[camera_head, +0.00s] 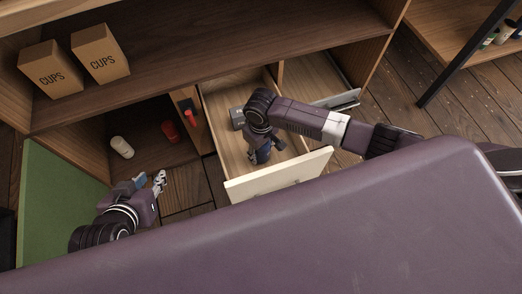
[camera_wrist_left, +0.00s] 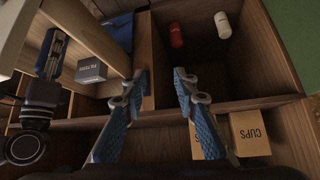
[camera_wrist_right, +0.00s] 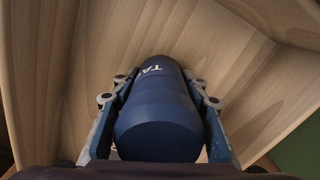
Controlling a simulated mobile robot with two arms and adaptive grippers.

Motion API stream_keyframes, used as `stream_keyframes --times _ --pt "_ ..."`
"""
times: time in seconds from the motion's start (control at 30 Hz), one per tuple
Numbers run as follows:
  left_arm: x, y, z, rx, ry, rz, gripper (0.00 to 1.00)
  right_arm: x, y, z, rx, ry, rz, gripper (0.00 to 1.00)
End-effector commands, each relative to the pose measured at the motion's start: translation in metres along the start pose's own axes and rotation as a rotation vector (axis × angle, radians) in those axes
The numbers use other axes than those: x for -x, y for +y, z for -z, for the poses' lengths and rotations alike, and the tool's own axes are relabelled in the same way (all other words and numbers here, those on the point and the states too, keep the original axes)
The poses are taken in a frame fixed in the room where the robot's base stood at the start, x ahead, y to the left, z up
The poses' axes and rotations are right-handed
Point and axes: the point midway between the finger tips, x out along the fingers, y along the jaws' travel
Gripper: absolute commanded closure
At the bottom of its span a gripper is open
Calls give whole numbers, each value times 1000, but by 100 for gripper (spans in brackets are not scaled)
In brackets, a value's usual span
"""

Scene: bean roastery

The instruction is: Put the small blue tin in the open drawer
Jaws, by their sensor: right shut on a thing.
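The small blue tin (camera_wrist_right: 158,110) sits between the fingers of my right gripper (camera_wrist_right: 155,90), which is shut on it. In the head view the tin (camera_head: 263,155) is partly hidden by my right arm. It is within the walls of the open drawer (camera_head: 285,175), which has a pale front and a light wood inside. I cannot tell whether the tin touches the drawer floor. My left gripper (camera_wrist_left: 160,88) is open and empty. In the head view it is at the lower left, outside the drawer, in front of the left compartment.
A grey box (camera_head: 238,117) lies at the back of the drawer. A white container (camera_head: 122,147) and a red one (camera_head: 169,132) stand in the left compartment. Two CUPS boxes (camera_head: 50,69) (camera_head: 100,53) stand on the shelf above. A green panel (camera_head: 60,205) is at the left.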

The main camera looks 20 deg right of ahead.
Motion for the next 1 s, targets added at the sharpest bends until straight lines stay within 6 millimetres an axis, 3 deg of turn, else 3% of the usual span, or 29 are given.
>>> stream_keyframes --times 0.1,0.13,0.3,0.7,1.0 --pt "0 0 0 0 0 0 73 -3 0 0 0 1 1 91" --pt "0 0 0 0 1 0 73 -4 0 0 0 1 1 58" --pt "0 0 0 0 0 0 73 -3 0 0 0 1 0 42" --pt "2 0 -2 0 -12 1 73 4 0 0 0 0 0 42" --pt "22 -7 -62 7 -263 15 73 30 0 0 0 1 1 42"
